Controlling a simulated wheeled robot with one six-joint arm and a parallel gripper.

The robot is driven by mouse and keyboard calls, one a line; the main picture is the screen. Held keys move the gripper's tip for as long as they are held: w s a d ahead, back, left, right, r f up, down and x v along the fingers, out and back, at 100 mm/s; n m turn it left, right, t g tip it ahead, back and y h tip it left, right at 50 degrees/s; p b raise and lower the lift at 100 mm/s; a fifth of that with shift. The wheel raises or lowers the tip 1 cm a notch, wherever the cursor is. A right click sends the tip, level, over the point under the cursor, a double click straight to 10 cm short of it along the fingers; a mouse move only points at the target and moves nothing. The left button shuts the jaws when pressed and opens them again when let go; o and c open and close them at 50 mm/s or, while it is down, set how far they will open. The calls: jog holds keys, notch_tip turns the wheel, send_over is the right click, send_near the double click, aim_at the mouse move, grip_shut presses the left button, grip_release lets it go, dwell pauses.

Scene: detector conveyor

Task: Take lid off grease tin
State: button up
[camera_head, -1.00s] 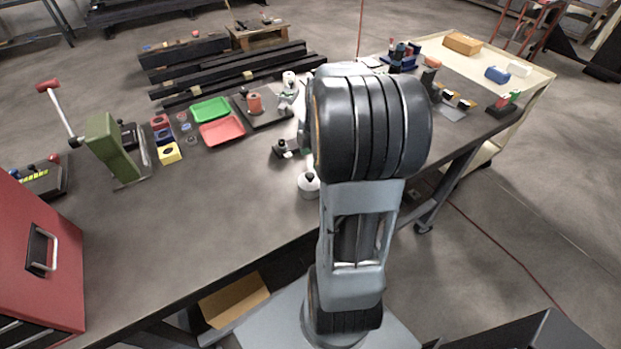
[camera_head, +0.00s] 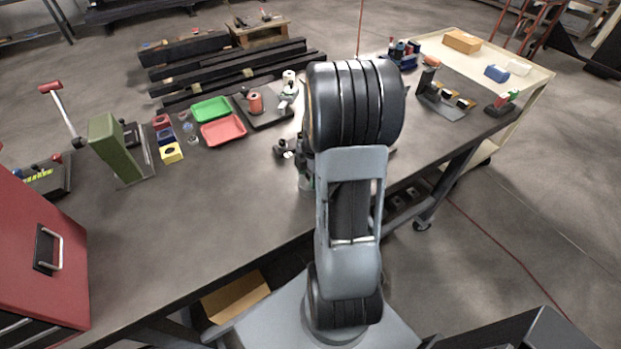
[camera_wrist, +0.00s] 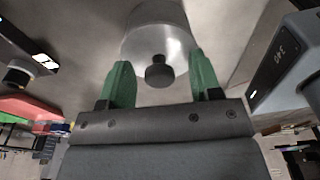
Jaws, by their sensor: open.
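My gripper (camera_wrist: 159,66) is open, with one green finger on each side of the knob. Gaps show between the fingers and the knob, so nothing is held. In the head view the tin is mostly hidden by my arm and gripper, near the front edge of the bench.
Left of my arm on the bench stand a red tray (camera_head: 223,130), a green tray (camera_head: 210,109) and a green press (camera_head: 115,147). A red toolbox (camera_head: 38,262) is at the front left. The bench (camera_head: 215,215) is clear between the toolbox and my arm.

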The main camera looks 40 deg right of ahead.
jog(key=shift+c, duration=0.4)
jog(key=c, duration=0.9)
jog(key=shift+r, duration=0.15)
